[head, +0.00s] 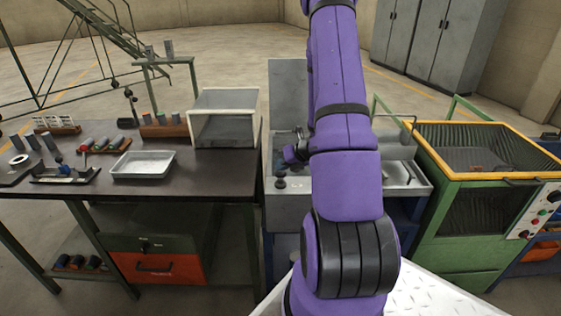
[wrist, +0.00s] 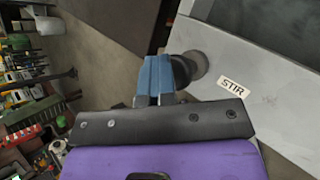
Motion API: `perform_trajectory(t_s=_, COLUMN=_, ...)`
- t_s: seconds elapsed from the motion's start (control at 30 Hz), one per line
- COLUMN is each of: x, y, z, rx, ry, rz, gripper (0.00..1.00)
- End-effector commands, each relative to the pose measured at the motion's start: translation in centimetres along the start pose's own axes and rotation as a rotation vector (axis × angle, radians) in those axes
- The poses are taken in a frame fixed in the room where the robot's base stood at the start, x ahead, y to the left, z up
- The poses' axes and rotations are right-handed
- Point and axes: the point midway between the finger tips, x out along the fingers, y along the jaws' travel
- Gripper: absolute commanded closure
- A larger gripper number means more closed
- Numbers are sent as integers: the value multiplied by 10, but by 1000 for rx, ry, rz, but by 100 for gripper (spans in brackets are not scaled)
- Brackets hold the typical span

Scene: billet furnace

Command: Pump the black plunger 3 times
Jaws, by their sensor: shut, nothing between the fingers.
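The black plunger (head: 281,182) stands near the front left edge of the grey bench in the head view. In the wrist view its dark round knob (wrist: 183,70) shows just right of the blue fingertips, beside a label reading "STIR". My gripper (wrist: 156,62) is shut with nothing between its fingers. In the head view my gripper (head: 291,157) shows small at the left of my purple arm, above and close to the plunger. I cannot tell whether the fingers touch the knob. My arm hides much of the grey bench behind it.
A dark table (head: 215,172) at the left carries a metal tray (head: 144,165), an open box (head: 223,105) and several small cylinders. A green machine with a yellow rim (head: 488,178) stands at the right. A narrow gap separates the table from the grey bench (head: 290,203).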

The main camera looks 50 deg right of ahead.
Motion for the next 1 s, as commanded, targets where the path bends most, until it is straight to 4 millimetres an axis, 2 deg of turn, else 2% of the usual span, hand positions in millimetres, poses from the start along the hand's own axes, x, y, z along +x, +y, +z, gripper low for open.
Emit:
perform_trajectory(t_s=0.4, x=3, y=-2, z=-6, rx=5, ry=14, rz=-5, gripper=100)
perform_trajectory(t_s=0.83, x=-1, y=0, z=-4, rx=6, ry=14, rz=-5, gripper=100)
perform_trajectory(t_s=1.0, x=-9, y=6, z=2, rx=4, ry=11, rz=-5, gripper=100)
